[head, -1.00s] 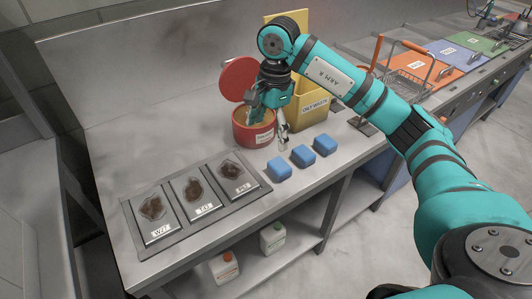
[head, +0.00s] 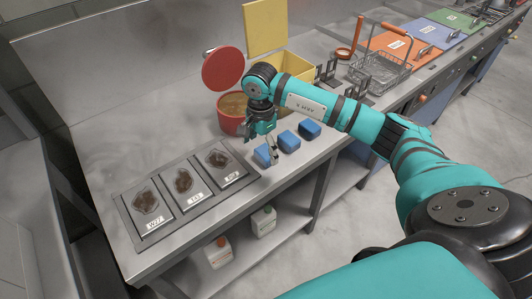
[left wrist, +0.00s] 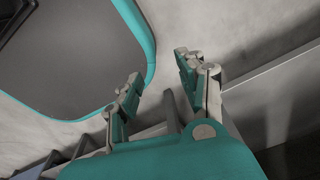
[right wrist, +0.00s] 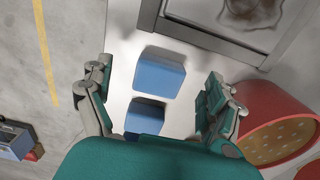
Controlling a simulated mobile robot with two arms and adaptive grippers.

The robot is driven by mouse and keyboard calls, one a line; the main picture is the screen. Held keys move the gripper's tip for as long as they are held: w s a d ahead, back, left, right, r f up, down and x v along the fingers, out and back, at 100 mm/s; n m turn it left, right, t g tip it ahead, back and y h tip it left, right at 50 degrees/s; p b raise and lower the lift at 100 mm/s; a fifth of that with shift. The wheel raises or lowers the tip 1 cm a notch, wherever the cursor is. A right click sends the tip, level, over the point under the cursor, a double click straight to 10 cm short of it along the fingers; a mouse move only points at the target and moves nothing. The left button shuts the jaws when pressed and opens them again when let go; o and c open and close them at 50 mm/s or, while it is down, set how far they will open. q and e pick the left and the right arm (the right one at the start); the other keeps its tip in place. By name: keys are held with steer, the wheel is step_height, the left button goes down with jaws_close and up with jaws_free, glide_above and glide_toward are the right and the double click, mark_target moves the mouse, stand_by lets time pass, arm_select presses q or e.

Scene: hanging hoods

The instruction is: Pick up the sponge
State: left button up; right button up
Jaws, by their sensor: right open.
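Three blue sponges stand in a row on the steel counter: the nearest to the trays (head: 262,157), a middle one (head: 288,141) and a far one (head: 310,129). My right gripper (head: 266,150) is open, pointing down just above the nearest sponge and partly covering it. In the right wrist view, one sponge (right wrist: 159,75) shows between the open fingertips (right wrist: 156,80), with a gap on both sides. A second sponge (right wrist: 146,113) is behind it, and the palm cuts off the rest. My left gripper (left wrist: 160,72) is open and empty, away from the counter.
A red bucket (head: 231,122) with its lid (head: 223,69) raised stands close behind my right gripper. A yellow bin (head: 293,76) is beyond it. Three trays with dark stains (head: 183,183) lie to the left. A wire basket (head: 378,72) stands farther right.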

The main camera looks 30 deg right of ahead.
mark_target(261, 154)
step_height(261, 154, down, 4)
steer(key=shift+w+r+p, duration=0.15)
steer(key=shift+p, duration=0.4)
steer(key=shift+f, duration=0.25)
arm_select(q)
steer(key=shift+s+a+r, duration=0.1)
steer(key=shift+s+r, duration=0.3)
steer(key=shift+s, duration=0.25)
steer(key=shift+s+r, duration=0.35)
steer(key=shift+s, duration=0.25)
arm_select(e)
steer(key=shift+c, duration=0.5)
arm_select(q)
steer(key=shift+w, duration=0.45)
arm_select(e)
steer(key=c, duration=0.9)
steer(key=shift+r, duration=0.1)
steer(key=shift+c, duration=0.2)
